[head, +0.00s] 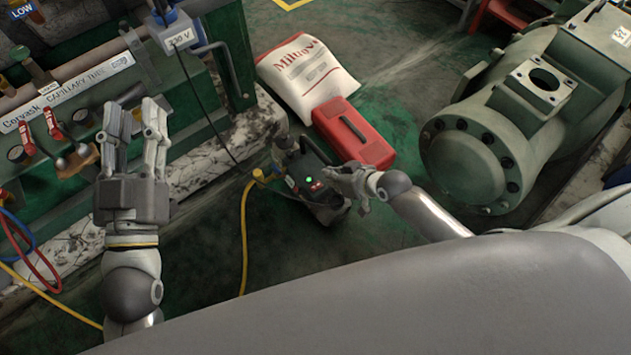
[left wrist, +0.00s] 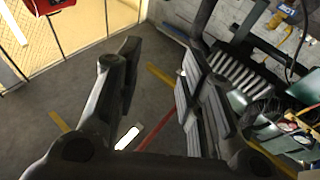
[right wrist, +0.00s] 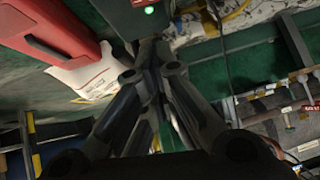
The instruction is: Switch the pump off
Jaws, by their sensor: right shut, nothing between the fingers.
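The pump (head: 309,163) is a dark unit on the green floor with a lit green light (head: 309,180) and a small red mark on top. A yellow hose joins it at its left side. In the right wrist view the pump (right wrist: 130,22) is at the top, with its green light lit. My right gripper (head: 335,174) is shut and empty, at the pump's right side; I cannot tell whether it touches. Its fingertips (right wrist: 153,50) point toward the pump. My left gripper (head: 137,118) is open and empty, away from the pump, in front of the green rack.
A red case (head: 353,132) and a white sack (head: 308,75) lie behind the pump. A big green compressor (head: 480,150) stands at the right. The yellow hose (head: 243,235) crosses the floor. The rack with valves and gauges (head: 75,85) and a 230 V socket box (head: 180,35) are at the left.

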